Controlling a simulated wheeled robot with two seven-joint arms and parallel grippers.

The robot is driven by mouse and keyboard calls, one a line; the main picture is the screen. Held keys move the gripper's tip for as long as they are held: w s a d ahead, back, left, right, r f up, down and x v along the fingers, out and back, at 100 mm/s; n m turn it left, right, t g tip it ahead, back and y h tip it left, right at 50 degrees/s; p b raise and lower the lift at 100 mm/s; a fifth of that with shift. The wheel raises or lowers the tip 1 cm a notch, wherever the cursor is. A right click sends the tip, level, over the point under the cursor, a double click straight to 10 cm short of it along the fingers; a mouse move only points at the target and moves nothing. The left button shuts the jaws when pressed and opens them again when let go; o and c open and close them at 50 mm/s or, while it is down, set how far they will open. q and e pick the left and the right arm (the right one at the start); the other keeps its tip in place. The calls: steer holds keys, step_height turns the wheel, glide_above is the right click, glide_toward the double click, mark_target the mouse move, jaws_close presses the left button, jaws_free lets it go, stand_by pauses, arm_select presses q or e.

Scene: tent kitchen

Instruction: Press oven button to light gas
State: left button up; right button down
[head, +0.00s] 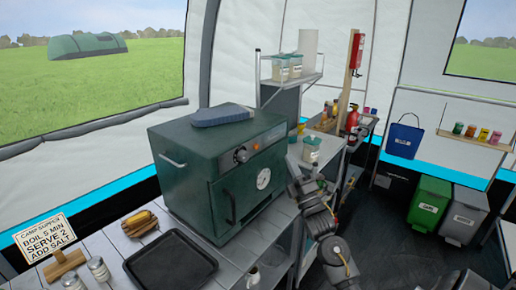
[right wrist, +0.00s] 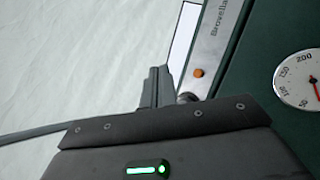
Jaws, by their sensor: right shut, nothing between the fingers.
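The dark green oven (head: 190,165) stands on the slatted table, with a light control strip along its upper front. An orange button (right wrist: 198,72) shows on that strip in the right wrist view, beside the lettering; it also shows as a small spot in the head view (head: 256,147). A dark knob (head: 240,155) is on the same strip. My right gripper (right wrist: 160,72) is shut and empty. In the right wrist view its fingertips appear left of the button; I cannot tell whether they touch the panel. In the head view it (head: 294,187) is right of the oven front. My left gripper is not in view.
The oven's white dial (head: 263,179) is below the strip. A blue folded cloth (head: 222,115) lies on the oven. A black tray (head: 170,262), jars and a sign (head: 45,237) are on the table. A shelf rack (head: 290,80) stands behind my right arm.

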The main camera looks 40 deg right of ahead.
mark_target(256, 147)
steer(key=shift+w, duration=0.15)
steer(key=w+a+b, duration=0.2)
steer(key=w, duration=0.6)
steer(key=shift+a, duration=0.3)
steer(key=shift+w+b, duration=0.2)
steer(key=shift+b, duration=0.1)
stand_by(1.8)
steer(key=shift+w+a, duration=0.15)
steer(key=shift+w, duration=0.15)
steer(key=shift+w+a, duration=0.1)
steer(key=shift+w, duration=0.3)
stand_by(0.6)
steer(key=shift+s, duration=0.1)
steer(key=shift+s+d, duration=0.2)
steer(key=shift+s, duration=0.55)
